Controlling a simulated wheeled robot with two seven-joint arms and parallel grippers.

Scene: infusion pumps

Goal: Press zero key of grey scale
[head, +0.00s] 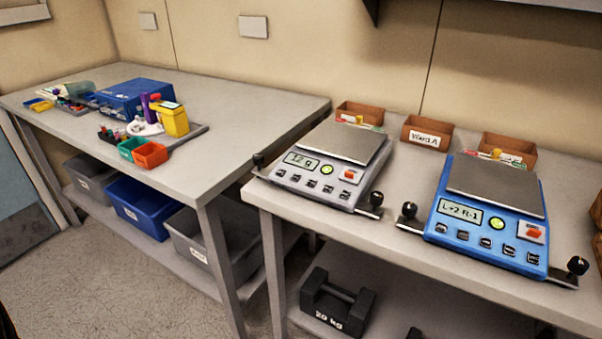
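The grey scale (322,168) stands on the left part of the right-hand table, with a bare metal weighing plate on top. Its display (301,161) reads "12 g", and a round yellow-green bubble level (327,169) sits beside the display. A red switch (350,174) is at the right of its front panel. A row of several small dark keys (313,187) runs along the front edge; their labels are too small to read. Black knobs (376,199) stick out at its front corners. Neither of my grippers is in view.
A blue scale (487,215) showing "L+2 R-1" stands right of the grey one. Brown bins (427,134) line the back. A left table (238,110) holds a blue box (132,97) and small items. A 20 kg weight (336,303) sits on the lower shelf.

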